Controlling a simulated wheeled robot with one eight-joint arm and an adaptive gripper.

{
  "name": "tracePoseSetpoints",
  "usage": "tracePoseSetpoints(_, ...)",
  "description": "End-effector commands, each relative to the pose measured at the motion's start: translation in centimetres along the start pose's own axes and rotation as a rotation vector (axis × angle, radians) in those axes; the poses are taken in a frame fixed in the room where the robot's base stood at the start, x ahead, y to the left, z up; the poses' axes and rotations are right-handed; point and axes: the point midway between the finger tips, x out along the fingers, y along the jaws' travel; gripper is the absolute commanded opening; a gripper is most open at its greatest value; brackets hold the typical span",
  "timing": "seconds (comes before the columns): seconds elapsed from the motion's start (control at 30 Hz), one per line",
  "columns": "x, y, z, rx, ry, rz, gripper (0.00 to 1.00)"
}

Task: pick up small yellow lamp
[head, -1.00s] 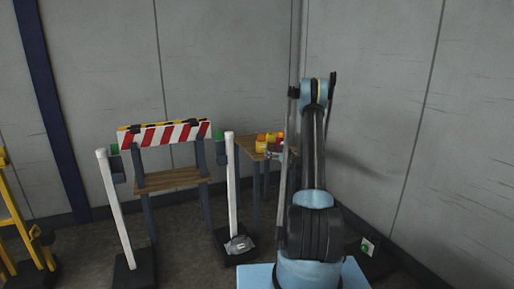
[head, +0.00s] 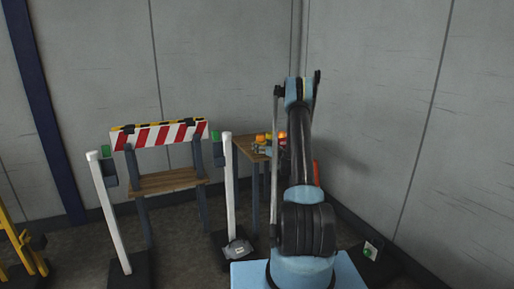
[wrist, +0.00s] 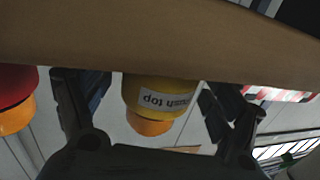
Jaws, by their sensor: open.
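A small yellow lamp (wrist: 158,98) with an orange top and a white label shows upside down in the wrist view. My gripper (wrist: 145,92) is open, with one finger on each side of the lamp and visible gaps between. In the head view, small lamps with orange and yellow parts (head: 281,135) stand on a wooden table (head: 243,142) in the corner. My gripper there is mostly hidden by my arm and hard to make out.
A red lamp (wrist: 14,95) with an orange top is at the left in the wrist view. A red-and-white striped barrier (head: 160,135), white posts (head: 107,210) and a yellow frame (head: 22,245) stand left in the head view. Grey walls close the corner.

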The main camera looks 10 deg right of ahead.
Motion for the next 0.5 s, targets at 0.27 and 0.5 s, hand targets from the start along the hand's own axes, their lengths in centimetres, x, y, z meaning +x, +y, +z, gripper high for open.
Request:
tracePoseSetpoints(0.27,0.70,-0.37,-0.02,0.000,0.000,0.000,0.83)
tracePoseSetpoints(0.5,1.01,-0.92,-0.02,0.000,0.000,-0.006,0.43)
